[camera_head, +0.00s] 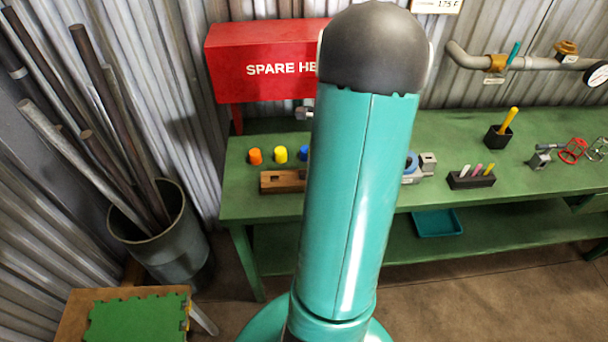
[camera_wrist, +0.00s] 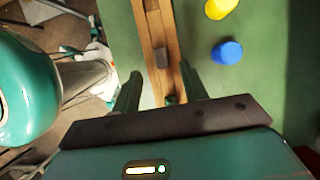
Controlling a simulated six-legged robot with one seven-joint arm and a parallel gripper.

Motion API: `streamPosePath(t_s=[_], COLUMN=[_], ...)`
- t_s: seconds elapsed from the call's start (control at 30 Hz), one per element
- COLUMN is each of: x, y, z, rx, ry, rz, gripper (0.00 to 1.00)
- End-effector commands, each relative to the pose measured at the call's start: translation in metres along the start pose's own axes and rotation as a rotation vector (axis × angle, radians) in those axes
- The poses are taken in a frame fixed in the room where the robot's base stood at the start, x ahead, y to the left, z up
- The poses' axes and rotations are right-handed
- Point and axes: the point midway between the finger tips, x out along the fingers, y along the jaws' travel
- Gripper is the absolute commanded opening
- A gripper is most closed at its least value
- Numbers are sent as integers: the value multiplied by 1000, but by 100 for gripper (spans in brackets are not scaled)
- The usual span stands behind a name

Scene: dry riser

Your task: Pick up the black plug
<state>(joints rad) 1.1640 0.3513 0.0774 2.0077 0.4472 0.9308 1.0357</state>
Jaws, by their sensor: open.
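I cannot make out the black plug for certain in either view; my own arm hides part of the bench in the head view. A yellow plug (camera_head: 281,154) and an orange plug (camera_head: 255,156) stand on the green bench. A blue plug (camera_wrist: 227,51) shows right of my gripper in the wrist view, with the yellow plug (camera_wrist: 220,8) beyond it. My gripper (camera_wrist: 158,72) is open, with its two fingers over a wooden block (camera_wrist: 152,30). A small dark grey patch lies between the fingertips on the block; I cannot tell whether it is a plug or a hole.
The green bench (camera_head: 240,205) also bears a black holder with chalk-like sticks (camera_head: 470,180) and a pen cup (camera_head: 497,136). A red spare-heads box (camera_head: 262,62) stands behind. A bin of pipes (camera_head: 165,245) is at left. The bench right of the blue plug is clear.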

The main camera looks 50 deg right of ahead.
Motion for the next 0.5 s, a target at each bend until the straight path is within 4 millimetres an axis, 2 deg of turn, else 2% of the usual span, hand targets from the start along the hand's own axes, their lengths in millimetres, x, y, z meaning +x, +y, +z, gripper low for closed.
streamPosePath(t_s=[0.3,0.5], x=[44,51], y=[-2,-2], z=[1,1], rx=[0,-1], ry=[-2,0], rz=[4,1], gripper=[44,44])
